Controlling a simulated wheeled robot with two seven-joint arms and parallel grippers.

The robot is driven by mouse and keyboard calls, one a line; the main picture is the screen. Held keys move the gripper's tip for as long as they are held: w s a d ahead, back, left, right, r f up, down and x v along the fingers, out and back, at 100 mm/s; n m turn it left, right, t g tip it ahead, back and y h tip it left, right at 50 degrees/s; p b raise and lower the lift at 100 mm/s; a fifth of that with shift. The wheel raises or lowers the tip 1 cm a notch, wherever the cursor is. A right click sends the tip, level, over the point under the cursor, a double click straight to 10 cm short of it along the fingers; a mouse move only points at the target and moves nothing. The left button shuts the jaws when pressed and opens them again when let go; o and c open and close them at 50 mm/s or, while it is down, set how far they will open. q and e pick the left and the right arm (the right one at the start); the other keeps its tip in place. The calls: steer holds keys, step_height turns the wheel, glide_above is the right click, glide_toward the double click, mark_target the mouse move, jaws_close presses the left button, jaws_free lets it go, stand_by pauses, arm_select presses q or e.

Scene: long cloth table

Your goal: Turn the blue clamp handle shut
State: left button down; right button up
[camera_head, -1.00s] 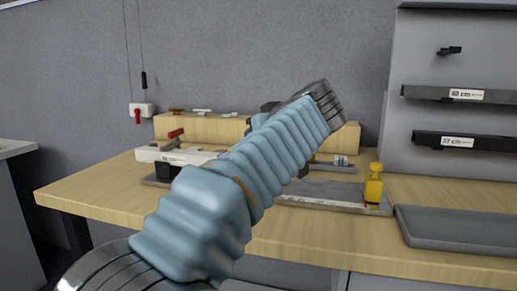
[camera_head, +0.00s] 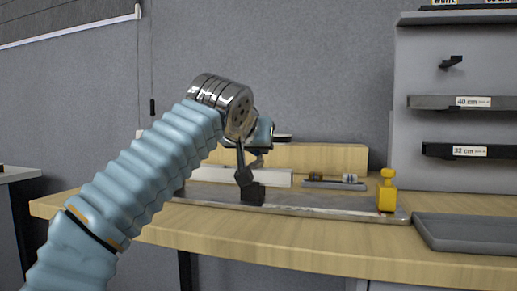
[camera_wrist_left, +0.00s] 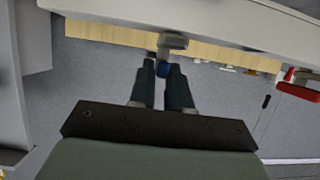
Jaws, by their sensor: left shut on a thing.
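The blue clamp handle (camera_wrist_left: 163,69) shows in the left wrist view as a small blue end between the two dark fingertips of my left gripper (camera_wrist_left: 164,72). The gripper is shut on it. A grey round metal part (camera_wrist_left: 173,41) sits right above the blue end in that view. In the head view my left arm comes in from the left and bends down over the grey fixture plate (camera_head: 320,207) on the table. The blue handle cannot be made out there, and my fingertips are hard to separate from the dark parts around them. My right gripper is in neither view.
A yellow post (camera_head: 387,190) stands at the plate's right end. A grey tray (camera_head: 470,232) lies on the table's right side. A wooden block (camera_head: 330,157) stands behind the plate. A red handle (camera_wrist_left: 298,88) is at the right of the left wrist view.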

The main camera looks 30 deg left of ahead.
arm_select(q)
steer(key=shift+h, duration=0.3)
steer(key=c, duration=1.2)
jaws_free()
steer(key=shift+o, duration=0.2)
steer(key=shift+s, duration=0.15)
steer(key=b+v, duration=0.2)
steer(key=v, duration=1.1)
steer(key=shift+s+r, duration=0.2)
